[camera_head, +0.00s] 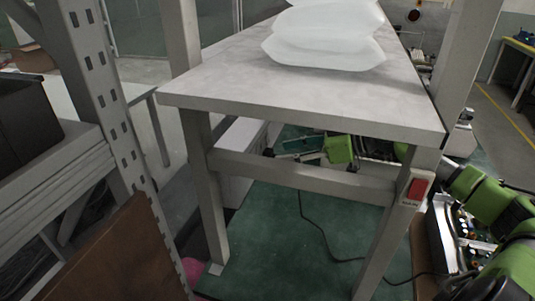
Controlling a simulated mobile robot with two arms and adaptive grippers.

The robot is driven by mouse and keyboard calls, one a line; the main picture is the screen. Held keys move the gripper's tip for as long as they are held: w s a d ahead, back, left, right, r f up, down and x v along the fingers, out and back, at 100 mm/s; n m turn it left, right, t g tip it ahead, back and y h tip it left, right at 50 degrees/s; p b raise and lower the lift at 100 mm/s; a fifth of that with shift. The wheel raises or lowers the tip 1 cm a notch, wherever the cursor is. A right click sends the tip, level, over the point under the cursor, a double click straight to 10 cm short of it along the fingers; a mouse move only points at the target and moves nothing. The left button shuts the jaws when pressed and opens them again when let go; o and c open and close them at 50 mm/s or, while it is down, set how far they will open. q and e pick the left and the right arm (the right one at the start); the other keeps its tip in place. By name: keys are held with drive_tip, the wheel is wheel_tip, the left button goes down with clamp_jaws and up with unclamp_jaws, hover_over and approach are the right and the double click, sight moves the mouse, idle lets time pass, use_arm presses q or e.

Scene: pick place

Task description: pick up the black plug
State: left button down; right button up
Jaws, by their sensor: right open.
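I cannot make out the black plug. A thin black cable (322,232) runs over the green floor under the table and on toward the lower right. My right arm comes in from the right, passes behind the table's front right leg and reaches under the tabletop. My right gripper (293,148) shows in the gap between the tabletop and the crossbar, pointing left, open. I see nothing between its fingers. The crossbar and tabletop hide part of the space around it. My left gripper is not in view.
The table (215,88) bears stacked white translucent bags (325,50). Its crossbar (300,177) and legs stand close around my right arm. A red switch box (416,188) is on the right leg. A metal rack (85,85) stands at left. The green floor (270,245) is mostly clear.

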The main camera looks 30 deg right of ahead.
sight(273, 154)
drive_tip(key=p+x, duration=0.1)
drive_tip(key=x, duration=0.2)
drive_tip(key=shift+w+a+r, duration=0.1)
drive_tip(key=shift+a, duration=0.05)
drive_tip(key=shift+w+a+f, duration=0.35)
drive_tip(key=shift+w, duration=0.05)
clamp_jaws()
